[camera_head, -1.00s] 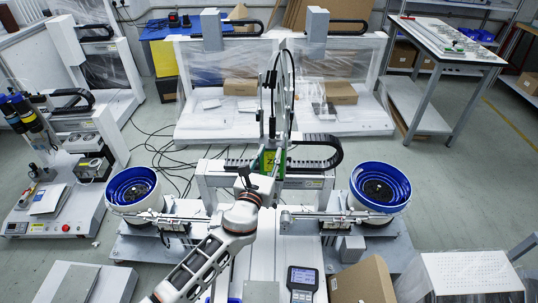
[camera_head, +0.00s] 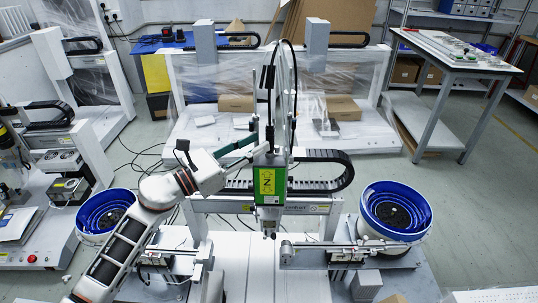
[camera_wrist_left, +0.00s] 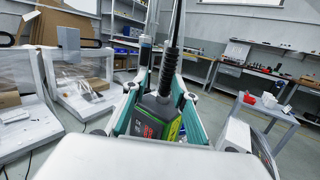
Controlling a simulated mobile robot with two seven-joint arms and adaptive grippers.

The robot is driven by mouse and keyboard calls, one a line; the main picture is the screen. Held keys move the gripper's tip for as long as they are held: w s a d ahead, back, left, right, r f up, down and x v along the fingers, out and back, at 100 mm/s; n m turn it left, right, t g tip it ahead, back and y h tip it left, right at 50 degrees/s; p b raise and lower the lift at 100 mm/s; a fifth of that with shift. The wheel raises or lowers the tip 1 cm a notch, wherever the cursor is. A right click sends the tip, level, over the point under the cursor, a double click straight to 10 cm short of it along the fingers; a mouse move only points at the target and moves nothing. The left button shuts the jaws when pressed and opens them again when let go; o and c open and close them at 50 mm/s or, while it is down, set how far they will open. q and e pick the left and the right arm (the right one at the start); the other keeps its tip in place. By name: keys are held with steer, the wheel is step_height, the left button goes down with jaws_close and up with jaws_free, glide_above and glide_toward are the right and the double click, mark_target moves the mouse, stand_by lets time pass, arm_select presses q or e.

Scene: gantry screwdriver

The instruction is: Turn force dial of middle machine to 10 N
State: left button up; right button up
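The middle machine (camera_head: 320,206) is a gantry with a green screwdriver unit (camera_head: 268,182) marked Z on its front. The unit hangs upright with black cables rising from its top. My left gripper (camera_head: 246,152) is beside the unit's upper left, pointing toward it. In the left wrist view its two teal fingers are spread, with the unit's dark top and green side (camera_wrist_left: 160,118) between or just beyond them. Whether they touch it I cannot tell. No force dial or its setting can be made out. My right gripper is in neither view.
Blue-rimmed round feeders stand left (camera_head: 104,214) and right (camera_head: 396,210) of the machine. Another machine (camera_head: 60,160) stands at far left. A worktable (camera_head: 455,58) is at back right. Loose cables lie on the floor behind the left feeder.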

mark_target(269, 156)
arm_select(q)
step_height(269, 156, down, 4)
steer(key=a+m+g+b, duration=0.1)
steer(key=a+g+b, duration=0.1)
steer(key=g, duration=0.1)
steer(key=shift+m+g+h, duration=0.4)
steer(key=shift+m+g, duration=0.3)
steer(key=x, duration=0.2)
steer(key=b+x, duration=0.1)
steer(key=r+b+x, duration=0.1)
steer(key=x, duration=0.1)
steer(key=shift+d, duration=0.65)
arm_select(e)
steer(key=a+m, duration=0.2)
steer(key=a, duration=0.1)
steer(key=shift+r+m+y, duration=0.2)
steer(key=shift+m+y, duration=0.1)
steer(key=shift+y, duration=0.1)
arm_select(q)
jaws_close()
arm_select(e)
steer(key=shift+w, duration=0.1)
